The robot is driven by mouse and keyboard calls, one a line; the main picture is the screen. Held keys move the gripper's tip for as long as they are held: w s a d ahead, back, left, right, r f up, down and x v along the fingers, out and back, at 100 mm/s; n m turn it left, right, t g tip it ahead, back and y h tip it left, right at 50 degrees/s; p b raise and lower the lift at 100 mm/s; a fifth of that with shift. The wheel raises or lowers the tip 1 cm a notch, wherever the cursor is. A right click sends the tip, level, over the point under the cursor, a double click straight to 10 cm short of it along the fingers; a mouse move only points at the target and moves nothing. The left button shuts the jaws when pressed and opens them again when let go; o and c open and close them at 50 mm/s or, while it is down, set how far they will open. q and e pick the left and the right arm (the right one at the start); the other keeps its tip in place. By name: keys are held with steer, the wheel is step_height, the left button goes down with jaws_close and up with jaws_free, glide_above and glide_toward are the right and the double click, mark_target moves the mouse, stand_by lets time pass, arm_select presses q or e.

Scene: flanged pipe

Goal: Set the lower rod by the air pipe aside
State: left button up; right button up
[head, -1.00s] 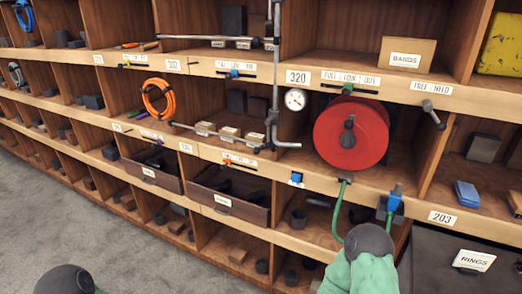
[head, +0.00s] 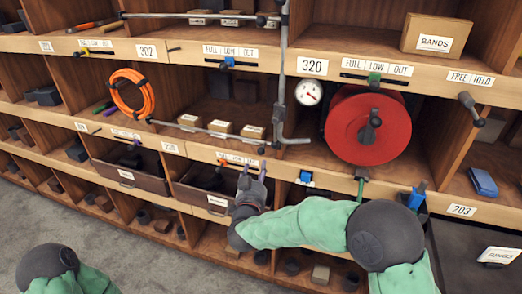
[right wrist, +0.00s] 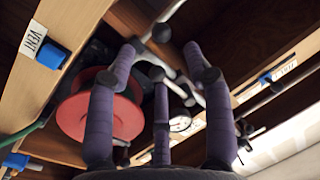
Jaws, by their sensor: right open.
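The lower rod (head: 205,130) is a thin grey bar lying level across the front of a shelf bay, with a dark knob at each end. Its right end is close to the air pipe (head: 281,85), a grey upright pipe with a bent foot. My right gripper (head: 252,183) is open and empty, pointing up just below the rod's right end and apart from it. In the right wrist view its purple fingers (right wrist: 165,62) are spread, with pipework beyond them. Of my left arm, only a dark joint and green sleeve show at bottom left; its gripper is out of view.
Several small boxes (head: 222,128) sit behind the rod. An orange hose coil (head: 132,92) hangs to its left. A red reel (head: 346,125) and a white gauge (head: 308,92) are right of the pipe. An upper rod (head: 190,15) runs above. Open drawers (head: 205,195) lie below.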

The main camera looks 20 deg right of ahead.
mark_target(261, 154)
steer(key=b+x, duration=0.2)
steer(key=x, duration=0.7)
steer(key=shift+w+d+r, duration=0.1)
steer(key=shift+w+d, duration=0.05)
steer(key=shift+w+d+r, duration=0.1)
steer(key=shift+w+d, duration=0.15)
steer(key=shift+w, duration=0.4)
jaws_close()
